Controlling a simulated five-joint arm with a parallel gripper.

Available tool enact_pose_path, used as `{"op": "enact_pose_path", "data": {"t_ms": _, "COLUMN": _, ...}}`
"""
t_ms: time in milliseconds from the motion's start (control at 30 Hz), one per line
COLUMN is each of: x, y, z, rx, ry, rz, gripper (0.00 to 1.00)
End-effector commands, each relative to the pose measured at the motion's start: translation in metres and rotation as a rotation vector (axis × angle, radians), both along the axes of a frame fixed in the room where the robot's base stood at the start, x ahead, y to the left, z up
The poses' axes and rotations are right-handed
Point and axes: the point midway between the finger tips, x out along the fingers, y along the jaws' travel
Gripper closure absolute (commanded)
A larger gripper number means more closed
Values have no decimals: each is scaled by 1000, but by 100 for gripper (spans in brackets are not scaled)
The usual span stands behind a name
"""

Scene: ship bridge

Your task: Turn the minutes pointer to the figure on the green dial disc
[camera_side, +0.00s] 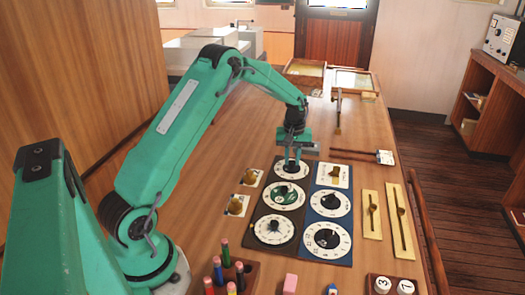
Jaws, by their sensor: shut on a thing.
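My gripper (292,162) points down over the white top dial (283,171) of the dark left board. It is shut on the pointer knob at that dial's middle; the knob is mostly hidden by the jaws. The green dial disc (279,199) lies just below it in the picture, with a white ring around it; its figure is too small to read. A white dial with a dark star-shaped pointer (274,226) is at the bottom of the same board. I cannot read which dial is marked minutes.
A blue board (345,256) beside it holds two white dials and a white square plate (340,182). Brass slider plates (371,228) stand to the right. Coloured pegs in a block (238,280), a pink block (290,284) and numbered discs (383,284) are in front.

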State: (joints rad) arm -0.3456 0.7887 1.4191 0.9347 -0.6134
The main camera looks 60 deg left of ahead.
Motion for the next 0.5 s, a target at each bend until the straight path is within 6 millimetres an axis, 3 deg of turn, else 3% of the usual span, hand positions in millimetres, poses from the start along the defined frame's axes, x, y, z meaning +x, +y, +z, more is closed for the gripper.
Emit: {"op": "enact_pose_path", "data": {"t_ms": 500, "x": 0, "y": 1, "z": 2, "rx": 2, "ry": -3, "rz": -354, "gripper": 100}}
